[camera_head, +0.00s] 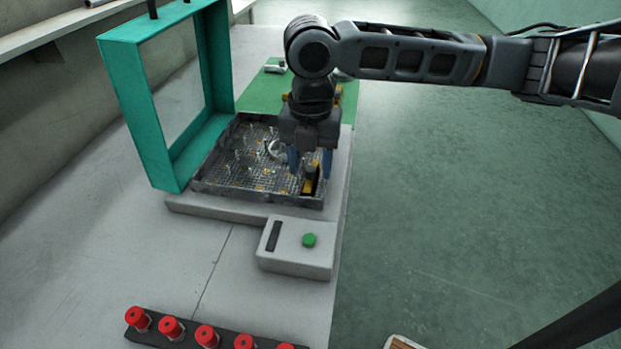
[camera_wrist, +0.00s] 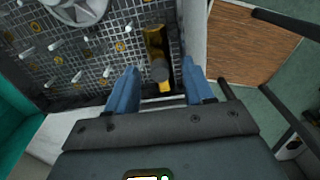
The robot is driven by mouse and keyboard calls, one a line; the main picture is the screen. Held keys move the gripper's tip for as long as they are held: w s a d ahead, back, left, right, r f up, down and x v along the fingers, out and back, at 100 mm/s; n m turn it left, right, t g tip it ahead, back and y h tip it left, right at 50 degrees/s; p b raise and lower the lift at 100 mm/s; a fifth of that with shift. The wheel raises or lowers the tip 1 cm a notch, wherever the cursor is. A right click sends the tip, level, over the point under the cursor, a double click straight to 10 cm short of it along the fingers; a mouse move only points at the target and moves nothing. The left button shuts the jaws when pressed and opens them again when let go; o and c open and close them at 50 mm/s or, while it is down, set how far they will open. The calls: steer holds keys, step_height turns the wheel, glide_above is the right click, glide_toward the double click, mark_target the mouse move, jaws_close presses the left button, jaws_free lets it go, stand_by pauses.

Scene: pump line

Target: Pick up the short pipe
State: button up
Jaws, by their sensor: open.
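My gripper (camera_head: 310,178) is open, pointing down over the tray's right front corner. In the wrist view its blue fingers (camera_wrist: 160,78) stand apart on either side of the yellow piece's near end. I see no clear contact.
Several pegs and a pale wheel-like part (camera_wrist: 76,10) stand in the tray. A teal frame (camera_head: 150,108) rises on its left. A grey box with a green button (camera_head: 309,240) is in front. Several red-capped parts (camera_head: 171,327) line the near edge. A brown panel (camera_wrist: 245,42) lies right.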

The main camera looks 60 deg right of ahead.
mark_target(316, 176)
steer(key=shift+c, duration=0.3)
jaws_close()
steer(key=shift+r, duration=0.1)
steer(key=shift+r, duration=0.5)
steer(key=r, duration=0.2)
steer(key=d+r, duration=0.1)
steer(key=shift+s+r, duration=0.25)
steer(key=shift+s, duration=0.05)
steer(key=s+d+r+p, duration=0.3)
steer(key=s+d+r, duration=0.3)
steer(key=r, duration=0.5)
steer(key=shift+s+d+r+p, duration=0.2)
steer(key=shift+s+d+p, duration=0.15)
steer(key=shift+d, duration=0.65)
